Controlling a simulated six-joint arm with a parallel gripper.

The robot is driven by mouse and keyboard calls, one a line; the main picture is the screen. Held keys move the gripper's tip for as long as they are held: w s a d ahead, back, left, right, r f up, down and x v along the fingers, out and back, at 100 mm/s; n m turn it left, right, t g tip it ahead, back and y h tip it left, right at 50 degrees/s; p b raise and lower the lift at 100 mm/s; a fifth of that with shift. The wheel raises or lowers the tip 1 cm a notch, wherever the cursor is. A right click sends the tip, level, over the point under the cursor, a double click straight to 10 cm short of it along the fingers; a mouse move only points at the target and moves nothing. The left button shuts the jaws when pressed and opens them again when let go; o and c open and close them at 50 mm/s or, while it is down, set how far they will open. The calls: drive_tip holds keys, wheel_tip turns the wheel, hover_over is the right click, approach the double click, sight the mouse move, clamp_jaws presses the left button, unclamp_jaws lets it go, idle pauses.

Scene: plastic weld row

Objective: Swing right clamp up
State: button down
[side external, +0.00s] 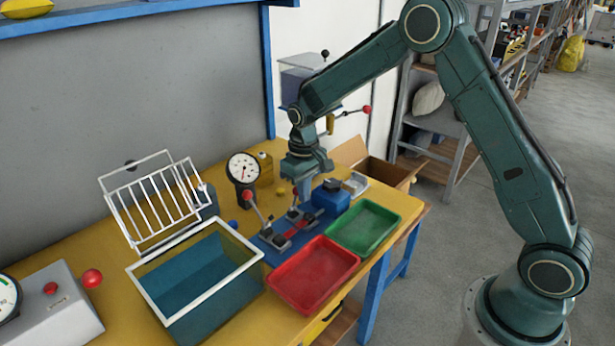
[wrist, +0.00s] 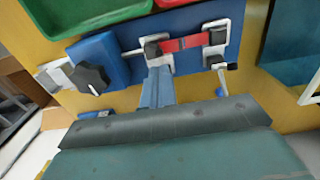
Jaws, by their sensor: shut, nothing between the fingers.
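A blue fixture plate (side external: 268,250) carries two metal toggle clamps with black parts. The right clamp (side external: 295,214) is beside the blue block and partly hidden by my gripper (side external: 304,203). In the wrist view this clamp (wrist: 158,48) is just beyond my gripper's fingertips (wrist: 158,75). The left clamp (side external: 265,232) has its lever raised, with a red knob (side external: 247,196). It also shows in the wrist view (wrist: 216,38). A red strip (wrist: 186,43) lies between the clamps. My gripper is shut and empty; I cannot tell whether it touches the right clamp.
A blue block (side external: 330,196) with a black knob stands close to the right clamp. A red tray (side external: 313,275) and a green tray (side external: 363,226) lie in front. A dial gauge (side external: 243,168) stands behind. A blue bin (side external: 196,275) with a white rim is at left.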

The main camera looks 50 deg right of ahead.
drive_tip(key=shift+w, duration=0.95)
idle(0.4)
drive_tip(key=shift+w+f, duration=0.1)
drive_tip(key=shift+w, duration=0.55)
drive_tip(key=shift+w, duration=0.15)
drive_tip(key=shift+w+f, duration=0.25)
drive_tip(key=shift+w, duration=0.4)
drive_tip(key=shift+s, duration=0.2)
